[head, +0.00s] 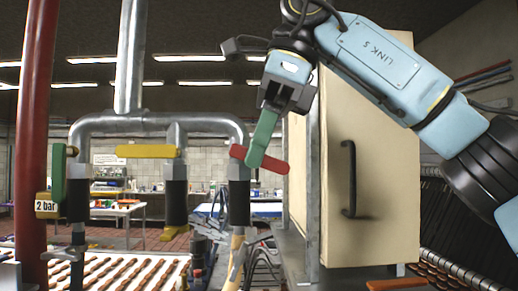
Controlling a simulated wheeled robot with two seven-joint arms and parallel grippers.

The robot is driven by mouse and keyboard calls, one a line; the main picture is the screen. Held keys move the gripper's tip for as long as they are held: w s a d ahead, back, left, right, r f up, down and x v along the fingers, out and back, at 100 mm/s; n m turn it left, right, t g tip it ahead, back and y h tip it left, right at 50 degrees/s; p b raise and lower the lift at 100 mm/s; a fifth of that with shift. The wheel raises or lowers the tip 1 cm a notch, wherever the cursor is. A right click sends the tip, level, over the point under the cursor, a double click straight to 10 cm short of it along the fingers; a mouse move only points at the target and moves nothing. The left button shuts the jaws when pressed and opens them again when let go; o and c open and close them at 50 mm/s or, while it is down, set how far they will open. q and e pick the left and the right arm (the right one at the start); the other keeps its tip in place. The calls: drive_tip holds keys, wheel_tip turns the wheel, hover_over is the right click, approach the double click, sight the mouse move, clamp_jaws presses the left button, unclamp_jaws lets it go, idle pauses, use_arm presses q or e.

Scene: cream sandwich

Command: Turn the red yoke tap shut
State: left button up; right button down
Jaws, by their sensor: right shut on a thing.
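The red yoke tap's handle (275,165) sits at the top of the right-hand down pipe (239,200) in the head view. It lies crosswise to the pipe, tilted down to the right. My right gripper (284,100) is above it, shut on a green bar (263,138) that slants down to the left. The bar's lower end overlaps the red handle and hides part of it. I cannot tell whether they touch. My left gripper is not in view.
A level yellow handle (146,152) and an upright green handle (58,172) sit on neighbouring pipes. A red pipe (35,130) stands far left. A cream cabinet (375,150) with a black handle stands close on the right. Conveyors (130,268) with biscuits run low down.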

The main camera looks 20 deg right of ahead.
drive_tip(key=shift+a+r+g+h, duration=0.1)
drive_tip(key=shift+r+g+h, duration=0.15)
drive_tip(key=shift+h, duration=0.5)
drive_tip(key=shift+a+r+g+h, duration=0.15)
drive_tip(key=shift+g+h, duration=0.1)
drive_tip(key=shift+h, duration=1)
drive_tip(key=c, duration=1.9)
unclamp_jaws()
drive_tip(key=shift+d+f+t+y, duration=0.15)
drive_tip(key=shift+f+y, duration=0.05)
drive_tip(key=shift+y, duration=0.6)
drive_tip(key=shift+d+f+t+y, duration=0.1)
drive_tip(key=shift+f+t+y, duration=0.1)
drive_tip(key=shift+y, duration=0.6)
